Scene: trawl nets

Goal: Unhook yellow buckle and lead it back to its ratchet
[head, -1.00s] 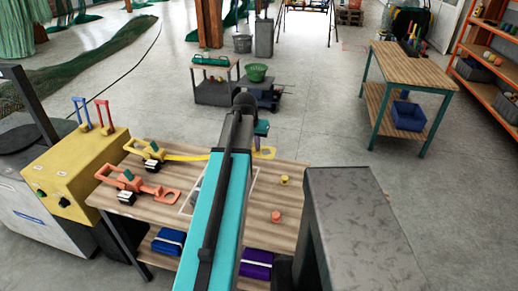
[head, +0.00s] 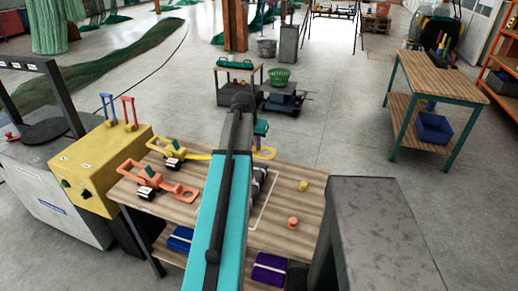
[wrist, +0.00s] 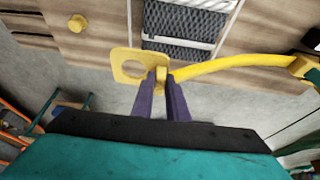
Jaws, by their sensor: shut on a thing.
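The yellow buckle (wrist: 128,66) is a flat plate with a hole, at upper centre-left in the wrist view. My gripper (wrist: 160,75) has its purple fingers shut on its strap end. The yellow strap (wrist: 235,63) runs right from there, slightly bowed, to the yellow ratchet (wrist: 304,68) at the right edge. In the head view the buckle (head: 266,153) shows just right of my arm, near the table's far edge. The yellow ratchet (head: 170,148) is on the table's left, and my arm hides the strap's middle.
An orange ratchet (head: 146,176) with an orange buckle (head: 190,195) lies nearer on the wooden table (head: 270,215). A grey mesh bundle (wrist: 182,22) lies beside the buckle. A yellow peg (head: 304,186) and an orange peg (head: 293,222) stand right. A grey cabinet (head: 385,215) borders the table's right.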

